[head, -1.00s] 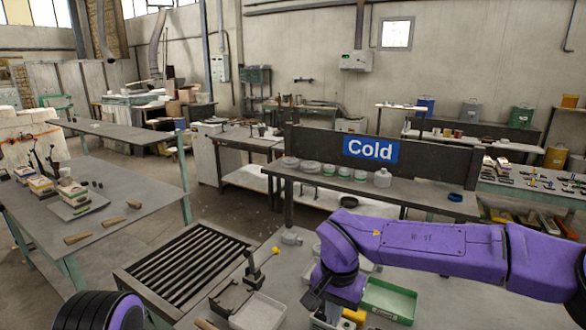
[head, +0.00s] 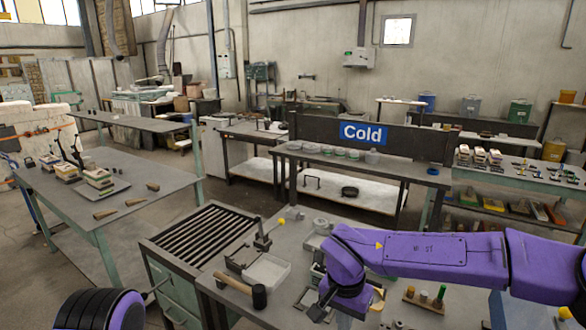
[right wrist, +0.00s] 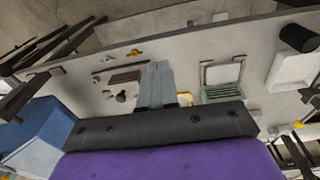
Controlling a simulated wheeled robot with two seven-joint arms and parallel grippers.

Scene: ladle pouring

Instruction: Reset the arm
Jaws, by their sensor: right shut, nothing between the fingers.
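My right arm (head: 430,252) reaches in from the right over the near workbench (head: 290,245). Its gripper (head: 320,308) points down at the bench. In the right wrist view the two grey fingers (right wrist: 157,85) lie together with nothing between them. Small tools and a green tray (right wrist: 221,93) lie on the surface beyond the fingers. My left arm shows only as a purple and black part at the lower left of the head view; its gripper is out of the picture.
A white tray (head: 266,272) and a mallet (head: 258,296) lie on the near bench, beside a dark slatted rack (head: 196,243). A table (head: 110,190) with stacked blocks is at left.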

